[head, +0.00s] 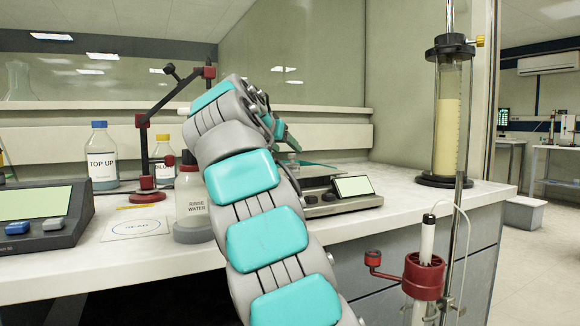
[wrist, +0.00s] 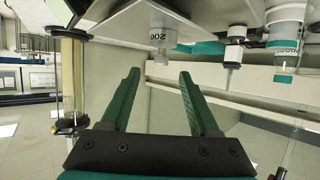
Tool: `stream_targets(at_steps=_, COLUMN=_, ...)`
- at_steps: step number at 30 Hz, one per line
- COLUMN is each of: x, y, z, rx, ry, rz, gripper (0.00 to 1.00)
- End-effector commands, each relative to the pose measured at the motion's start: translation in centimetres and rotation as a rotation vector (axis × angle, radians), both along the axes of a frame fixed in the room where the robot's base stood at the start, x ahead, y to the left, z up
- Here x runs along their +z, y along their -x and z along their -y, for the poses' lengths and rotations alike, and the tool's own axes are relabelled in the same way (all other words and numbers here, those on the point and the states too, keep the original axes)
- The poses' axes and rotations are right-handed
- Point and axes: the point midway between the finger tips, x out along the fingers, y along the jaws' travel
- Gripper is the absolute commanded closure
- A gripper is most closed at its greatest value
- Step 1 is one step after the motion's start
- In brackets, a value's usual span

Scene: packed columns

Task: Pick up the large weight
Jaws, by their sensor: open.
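A grey cylindrical weight (wrist: 163,40) with a narrow knob and a partly readable number shows in the wrist view, which is upside down. It stands on a flat light plate (wrist: 125,25). My gripper (wrist: 159,76) is open and empty, with its two green fingers apart. The weight lies ahead of the gap between the fingertips, and I see no contact. In the head view my arm covers much of the bench middle. Part of my gripper (head: 283,134) shows behind it, above the balance (head: 340,195). A small grey shape (head: 293,160) near the balance may be the weight.
A clear column with yellow filling (head: 450,120) stands at the bench's right end. A rinse water bottle (head: 192,205), a TOP UP bottle (head: 103,160) and a red-clamped stand (head: 147,180) are left of my arm. Bottles (wrist: 287,45) also show right of the weight in the wrist view.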

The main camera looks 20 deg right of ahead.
Motion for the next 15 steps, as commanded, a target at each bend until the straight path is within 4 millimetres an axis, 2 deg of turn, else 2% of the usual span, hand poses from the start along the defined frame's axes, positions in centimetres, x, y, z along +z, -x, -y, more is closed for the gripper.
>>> stream_targets(at_steps=8, x=-1.1, y=-1.5, z=1.5, rx=0.0, ry=0.001, rz=0.001, gripper=0.38)
stream_targets(at_steps=15, x=-2.6, y=-3.5, z=3.6, rx=0.0, ry=-0.001, rz=0.001, gripper=0.38)
